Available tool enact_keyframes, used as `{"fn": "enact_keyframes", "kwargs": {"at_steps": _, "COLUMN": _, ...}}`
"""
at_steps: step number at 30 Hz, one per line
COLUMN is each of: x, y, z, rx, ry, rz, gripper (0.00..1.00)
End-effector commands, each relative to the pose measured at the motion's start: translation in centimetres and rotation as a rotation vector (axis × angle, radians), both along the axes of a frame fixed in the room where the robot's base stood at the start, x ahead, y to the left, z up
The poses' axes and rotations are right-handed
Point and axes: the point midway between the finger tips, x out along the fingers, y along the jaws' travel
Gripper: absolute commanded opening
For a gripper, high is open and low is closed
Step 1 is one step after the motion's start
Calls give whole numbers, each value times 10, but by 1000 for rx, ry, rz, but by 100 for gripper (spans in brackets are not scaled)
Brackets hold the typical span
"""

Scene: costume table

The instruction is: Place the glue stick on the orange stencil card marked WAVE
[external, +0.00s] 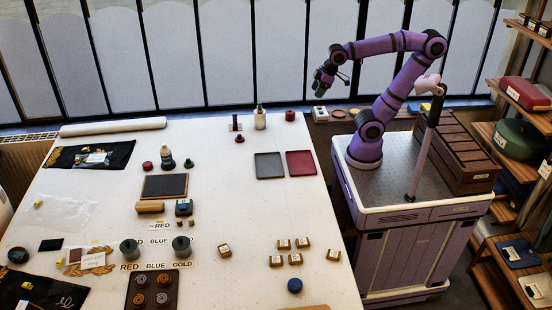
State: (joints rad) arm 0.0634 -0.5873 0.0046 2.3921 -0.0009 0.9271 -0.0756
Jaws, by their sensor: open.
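My gripper (319,91) is raised past the far right part of the white table (225,215), pointing down, open, with nothing visible between its fingers. I cannot make out a glue stick for certain. A pale bottle with a green cap (260,118) stands upright near the far edge, left of and below my gripper in the picture. No card that reads WAVE can be made out. A brownish-orange sliver (309,307) shows at the bottom picture edge, mostly cut off, and I cannot tell what it is.
A grey tray (269,166) and a red tray (301,163) lie at the right. Several small labelled blocks (295,259) and a blue round lid (295,285) are nearer. Jars and dark pads crowd the left. The table's middle right is mostly clear.

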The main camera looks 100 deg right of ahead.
Motion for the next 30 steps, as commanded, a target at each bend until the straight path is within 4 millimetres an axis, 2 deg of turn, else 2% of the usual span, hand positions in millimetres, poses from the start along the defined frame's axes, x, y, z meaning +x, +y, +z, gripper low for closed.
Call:
{"fn": "enact_keyframes", "kwargs": {"at_steps": 1, "x": -15, "y": 5, "z": -5, "rx": 7, "ry": -15, "rz": 2, "gripper": 55}}
{"fn": "enact_keyframes", "kwargs": {"at_steps": 3, "x": -31, "y": 10, "z": -12, "rx": 17, "ry": -29, "rz": -2, "gripper": 55}}
{"fn": "enact_keyframes", "kwargs": {"at_steps": 9, "x": -56, "y": 16, "z": -25, "rx": 34, "ry": -51, "rz": -9, "gripper": 55}}
{"fn": "enact_keyframes", "kwargs": {"at_steps": 30, "x": -59, "y": 17, "z": -28, "rx": 37, "ry": -53, "rz": -10, "gripper": 55}}
